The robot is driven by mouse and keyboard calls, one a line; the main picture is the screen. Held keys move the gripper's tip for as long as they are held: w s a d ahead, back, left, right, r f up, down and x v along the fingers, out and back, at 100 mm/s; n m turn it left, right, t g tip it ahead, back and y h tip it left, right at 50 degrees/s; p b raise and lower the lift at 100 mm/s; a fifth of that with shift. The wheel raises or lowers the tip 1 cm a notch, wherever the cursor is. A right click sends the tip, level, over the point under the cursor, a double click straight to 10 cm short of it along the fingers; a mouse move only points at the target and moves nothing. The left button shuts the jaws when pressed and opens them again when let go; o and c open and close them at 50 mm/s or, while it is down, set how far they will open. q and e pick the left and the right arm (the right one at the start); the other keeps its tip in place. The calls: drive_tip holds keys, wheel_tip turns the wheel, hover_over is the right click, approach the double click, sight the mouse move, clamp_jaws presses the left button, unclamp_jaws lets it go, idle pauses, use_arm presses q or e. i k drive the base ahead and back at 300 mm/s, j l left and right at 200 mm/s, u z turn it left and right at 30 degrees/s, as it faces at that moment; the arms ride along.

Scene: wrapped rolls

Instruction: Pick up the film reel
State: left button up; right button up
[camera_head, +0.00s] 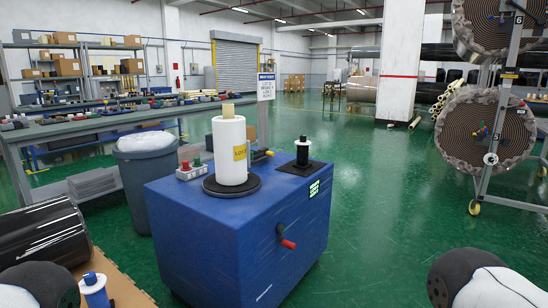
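Which item is the film reel is not certain from this view. A large white roll (230,150) with a tan core and a yellow label stands upright on a round black plate (232,186) on the blue machine (215,235). A smaller white spool with a black core (303,153) stands on a black plate at the machine's right rear. A white spool with a blue core (95,290) stands at the bottom left, cut off by the frame edge. My arm parts show at both bottom corners, but neither gripper is in view.
A black shiny roll (40,232) lies at the left beside a brown cardboard-like surface (122,288). A grey bin (147,175) stands behind the machine's left side. A red-handled crank (287,243) sticks out in front. Green floor (375,220) is open at right.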

sight(303, 151)
drive_tip(key=i+l+u, duration=0.2)
drive_tip(key=i+l, duration=0.15)
drive_tip(key=i+l+u, duration=0.2)
drive_tip(key=l, duration=0.25)
drive_tip(key=i+l+u, duration=0.25)
drive_tip(key=i+l, duration=0.15)
drive_tip(key=l, duration=0.1)
